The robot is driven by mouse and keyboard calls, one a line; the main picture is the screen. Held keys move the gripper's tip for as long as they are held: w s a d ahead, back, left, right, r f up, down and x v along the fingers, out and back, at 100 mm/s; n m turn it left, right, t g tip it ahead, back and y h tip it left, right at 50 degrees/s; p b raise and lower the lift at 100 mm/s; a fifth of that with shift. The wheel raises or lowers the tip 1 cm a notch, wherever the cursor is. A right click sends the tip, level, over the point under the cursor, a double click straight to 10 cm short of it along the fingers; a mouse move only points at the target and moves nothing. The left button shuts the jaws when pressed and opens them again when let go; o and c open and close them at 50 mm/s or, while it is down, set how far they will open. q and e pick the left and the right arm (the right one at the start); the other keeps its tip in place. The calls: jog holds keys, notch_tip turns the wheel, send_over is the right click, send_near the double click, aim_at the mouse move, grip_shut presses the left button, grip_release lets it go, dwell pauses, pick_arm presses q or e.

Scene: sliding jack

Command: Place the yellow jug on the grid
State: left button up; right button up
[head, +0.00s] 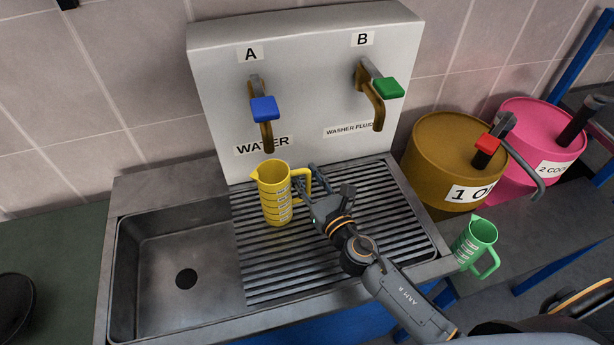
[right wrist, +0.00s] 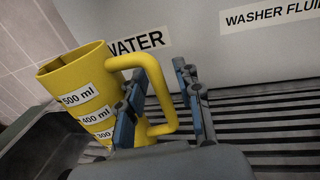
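The yellow jug (head: 274,194) stands upright at the left part of the slatted metal grid (head: 345,262), below the blue-handled tap; its base looks to be on the slats. Its handle points right, toward my right gripper (head: 306,180). In the right wrist view the jug (right wrist: 85,100) shows its millilitre labels. There my right gripper (right wrist: 165,105) is open, with one finger inside the handle loop and the other outside it, apart from the handle's upright bar. My left gripper is not in view.
The sink basin (head: 165,285) lies left of the grid. The blue-handled tap (head: 264,108) and green-handled tap (head: 386,88) overhang the back. A green jug (head: 473,243), a brown drum (head: 445,165) and a pink drum (head: 540,135) stand at right. The grid's right part is mostly clear.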

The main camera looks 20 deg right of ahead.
jog(key=shift+r, duration=0.1)
jog(key=shift+s, duration=0.1)
jog(key=s+d+b, duration=0.2)
jog(key=s+b, duration=0.1)
jog(key=s, duration=0.8)
jog(key=shift+s+d+b, duration=0.15)
jog(key=shift+s+b, duration=0.15)
